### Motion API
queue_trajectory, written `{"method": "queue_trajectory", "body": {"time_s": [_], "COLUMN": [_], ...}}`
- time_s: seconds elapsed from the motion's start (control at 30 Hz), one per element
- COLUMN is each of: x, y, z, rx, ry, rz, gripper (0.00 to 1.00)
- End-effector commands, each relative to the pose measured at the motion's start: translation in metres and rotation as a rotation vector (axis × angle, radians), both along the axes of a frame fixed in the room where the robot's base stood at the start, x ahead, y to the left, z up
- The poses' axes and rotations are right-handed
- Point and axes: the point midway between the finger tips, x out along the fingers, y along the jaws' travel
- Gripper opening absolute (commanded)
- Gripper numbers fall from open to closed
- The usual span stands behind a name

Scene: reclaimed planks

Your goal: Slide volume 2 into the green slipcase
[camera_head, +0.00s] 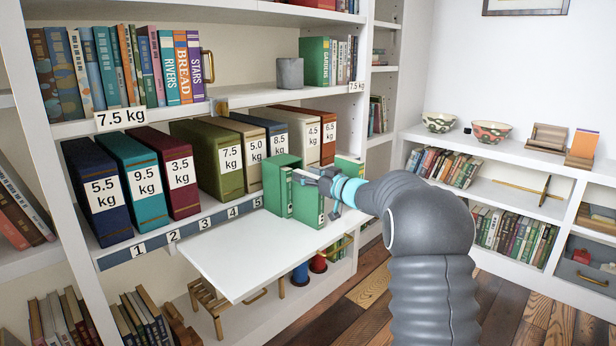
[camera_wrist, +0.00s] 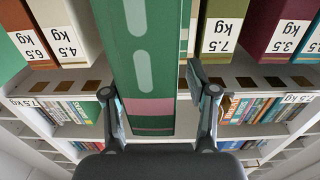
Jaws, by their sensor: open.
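A green volume (camera_head: 306,205) stands upright on the white pull-out board, with a small white label low on its spine. I take it for volume 2, but its number is not readable. Left of it stands a green block (camera_head: 274,187) with pale marks on its narrow face, perhaps the green slipcase; I cannot tell what is inside. My gripper (camera_head: 322,184) is at the volume's upper part, open. In the wrist view its fingers (camera_wrist: 156,92) stand either side of a green spine (camera_wrist: 140,60) with a pink band. Contact is unclear.
Another green piece (camera_head: 349,167) stands behind my gripper, partly hidden. The white board (camera_head: 240,255) is clear toward its front left. Weight-labelled box files (camera_head: 215,160) stand on the shelf behind, and several more at left. A grey cup (camera_head: 290,73) stands on the shelf above.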

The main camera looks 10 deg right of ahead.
Motion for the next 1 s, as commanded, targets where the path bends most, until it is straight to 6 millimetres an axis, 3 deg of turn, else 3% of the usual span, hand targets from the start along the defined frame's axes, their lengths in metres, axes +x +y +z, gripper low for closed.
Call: {"method": "queue_trajectory", "body": {"time_s": [0.27,0.7,1.0], "x": [-0.013,-0.080,-0.098], "y": [-0.010,-0.057,-0.069], "z": [0.000,0.001,0.001], "rx": [0.000,0.000,0.000], "ry": [0.001,0.000,0.000], "rz": [-0.003,-0.002,0.001], "gripper": [0.58,0.58,0.58]}}
